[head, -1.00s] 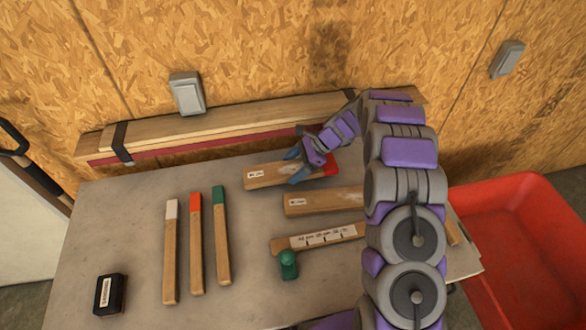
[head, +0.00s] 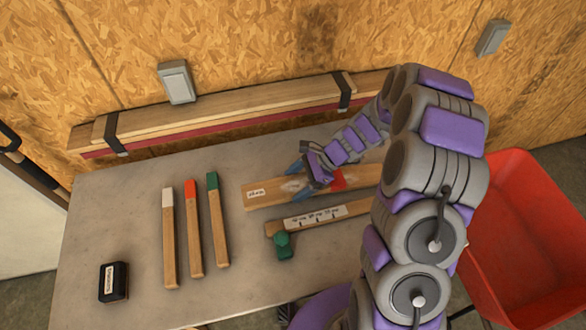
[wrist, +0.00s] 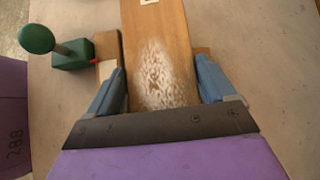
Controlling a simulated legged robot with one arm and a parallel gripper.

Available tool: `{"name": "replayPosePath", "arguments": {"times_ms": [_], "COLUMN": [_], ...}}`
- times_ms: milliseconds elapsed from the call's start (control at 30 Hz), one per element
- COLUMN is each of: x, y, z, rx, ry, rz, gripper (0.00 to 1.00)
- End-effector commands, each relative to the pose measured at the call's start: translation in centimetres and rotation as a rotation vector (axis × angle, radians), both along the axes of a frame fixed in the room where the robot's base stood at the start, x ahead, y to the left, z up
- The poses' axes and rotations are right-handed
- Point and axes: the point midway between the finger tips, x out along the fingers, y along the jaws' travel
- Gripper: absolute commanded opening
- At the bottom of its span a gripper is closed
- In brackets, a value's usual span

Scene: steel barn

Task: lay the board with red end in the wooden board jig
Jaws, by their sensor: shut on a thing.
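The board with red end (head: 268,193) has a white label at its left end and a whitish patch. Its red end (head: 338,179) points right. My gripper (head: 304,178) is shut on this board near its middle; in the wrist view its fingers (wrist: 160,82) press both sides of the board (wrist: 154,25). The wooden jig (head: 360,207) has a marked white strip and a green clamp (head: 282,243). The board lies along the jig's far side, over another wooden piece (head: 367,175) mostly hidden by it. I cannot tell whether the board touches that piece.
Three sticks with white, orange-red and green tips (head: 213,182) and a black labelled block (head: 114,282) are on the table's left. Strapped planks (head: 225,105) line the back wall. A red bin (head: 525,240) stands right. The table's front middle is clear.

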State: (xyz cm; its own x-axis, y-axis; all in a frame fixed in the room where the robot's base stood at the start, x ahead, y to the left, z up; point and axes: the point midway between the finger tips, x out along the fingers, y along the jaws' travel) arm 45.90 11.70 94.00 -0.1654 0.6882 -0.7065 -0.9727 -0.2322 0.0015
Motion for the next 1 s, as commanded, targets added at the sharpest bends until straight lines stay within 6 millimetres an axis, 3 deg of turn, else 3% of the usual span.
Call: {"name": "replayPosePath", "arguments": {"times_ms": [200, 533, 1000], "x": [-1.5, -1.7, -1.7], "y": [-0.4, -0.5, -0.4], "z": [0.1, 0.4, 6.0], "rx": [-0.001, -0.001, 0.000], "ry": [0.000, 0.000, -0.002], "rz": [-0.001, 0.000, 0.001], "gripper": [0.38, 0.38, 0.38]}}
